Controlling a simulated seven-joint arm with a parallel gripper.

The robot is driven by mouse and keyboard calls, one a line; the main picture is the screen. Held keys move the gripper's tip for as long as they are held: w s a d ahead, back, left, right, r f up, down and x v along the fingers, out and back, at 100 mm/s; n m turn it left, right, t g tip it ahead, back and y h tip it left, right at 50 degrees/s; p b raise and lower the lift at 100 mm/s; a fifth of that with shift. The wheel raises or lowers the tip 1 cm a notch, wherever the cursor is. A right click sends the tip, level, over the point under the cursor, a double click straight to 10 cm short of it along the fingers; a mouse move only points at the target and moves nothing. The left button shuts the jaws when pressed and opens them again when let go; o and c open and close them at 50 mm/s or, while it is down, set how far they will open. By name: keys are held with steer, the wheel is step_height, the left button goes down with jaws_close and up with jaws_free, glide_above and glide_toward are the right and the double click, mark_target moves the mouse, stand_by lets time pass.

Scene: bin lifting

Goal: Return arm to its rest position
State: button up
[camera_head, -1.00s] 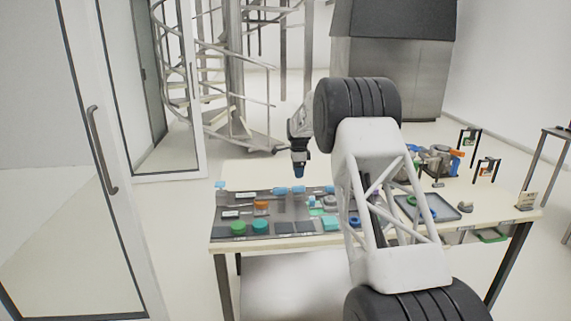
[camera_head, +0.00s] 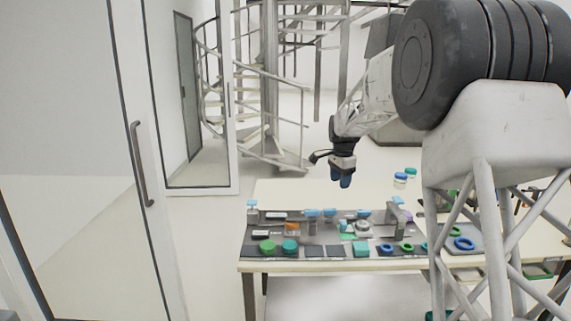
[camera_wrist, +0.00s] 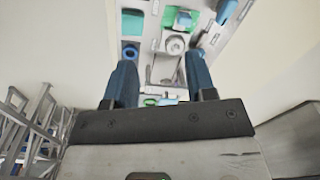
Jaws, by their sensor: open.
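My gripper (camera_head: 342,181) hangs above the back part of the table (camera_head: 290,190), fingers pointing down and holding nothing. In the wrist view its two blue fingers (camera_wrist: 160,88) stand apart with a clear gap between them. My arm reaches in from the right of the head view and hides part of the table's right side. The dark board (camera_head: 325,252) with several small parts lies on the table in front of and below the gripper, well apart from it.
Green discs (camera_head: 268,247), a teal block (camera_head: 361,250) and blue rings (camera_head: 387,249) sit on the board. Two small jars (camera_head: 400,179) stand behind it. A grey tray (camera_head: 465,243) is partly hidden by my arm. A glass door (camera_head: 70,160) is at left; a spiral stair (camera_head: 265,100) stands behind.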

steer(key=s+r+n+t, duration=0.1)
steer(key=s+r+n, duration=0.25)
steer(key=s, duration=1.15)
steer(key=s+r+n, duration=0.3)
steer(key=s+r, duration=0.1)
steer(key=s, duration=1.1)
steer(key=s+f+n, duration=0.3)
steer(key=s+f, duration=0.1)
steer(key=s, duration=1)
steer(key=s+f+n+t, duration=0.1)
steer(key=s+f+n, duration=0.3)
steer(key=s, duration=1.1)
steer(key=shift+s, duration=0.25)
steer(key=shift+a+r, duration=0.1)
